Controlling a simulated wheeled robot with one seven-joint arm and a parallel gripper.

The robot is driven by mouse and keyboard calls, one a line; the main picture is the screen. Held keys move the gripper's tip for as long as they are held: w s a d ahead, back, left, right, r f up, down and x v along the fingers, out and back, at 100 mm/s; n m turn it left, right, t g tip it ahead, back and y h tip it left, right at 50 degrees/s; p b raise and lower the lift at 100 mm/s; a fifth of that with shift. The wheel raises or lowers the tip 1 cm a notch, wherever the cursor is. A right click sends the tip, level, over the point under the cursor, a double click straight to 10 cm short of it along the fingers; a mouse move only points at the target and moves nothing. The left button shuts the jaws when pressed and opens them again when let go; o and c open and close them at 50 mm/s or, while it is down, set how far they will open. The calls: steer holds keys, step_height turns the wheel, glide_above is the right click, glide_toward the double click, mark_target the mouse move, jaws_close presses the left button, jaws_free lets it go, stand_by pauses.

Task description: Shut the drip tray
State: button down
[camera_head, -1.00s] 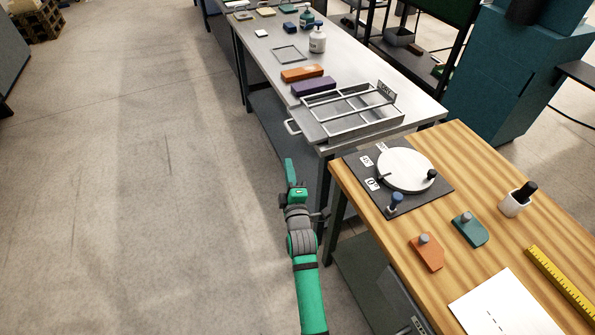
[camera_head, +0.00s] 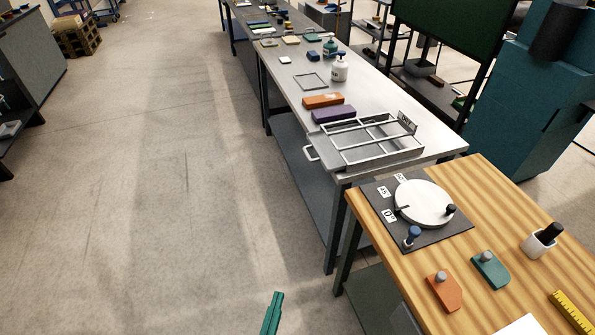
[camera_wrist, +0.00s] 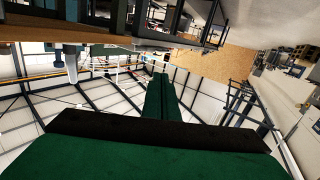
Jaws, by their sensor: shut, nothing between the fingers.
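The drip tray (camera_head: 328,154) is a grey shallow drawer under a metal grid frame (camera_head: 375,139) at the near end of the grey table. It sticks out to the left of the frame, and its pale loop handle (camera_head: 309,152) overhangs the table's left edge. My gripper (camera_head: 277,295) shows only as green fingers at the bottom of the head view, over the floor and well apart from the tray. In the wrist view the fingers (camera_wrist: 161,95) lie together with nothing between them. The tray does not show clearly there.
Purple (camera_head: 334,114) and orange (camera_head: 323,100) blocks lie behind the frame. A wooden table (camera_head: 450,260) at the right, near the tray, carries a dial plate (camera_head: 423,203) and small parts. The floor (camera_head: 170,220) left of the tables is clear.

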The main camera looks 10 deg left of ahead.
steer(key=s+d, duration=0.3)
steer(key=s, duration=0.3)
steer(key=s+d+r+g+y, duration=0.1)
steer(key=s+d, duration=0.2)
steer(key=s, duration=0.3)
steer(key=s+d+g, duration=0.1)
steer(key=s+d, duration=0.2)
steer(key=s, duration=0.3)
steer(key=shift+s+d+r+y, duration=0.2)
steer(key=shift+s+d+y, duration=0.1)
steer(key=shift+d, duration=0.1)
steer(key=shift+w, duration=0.1)
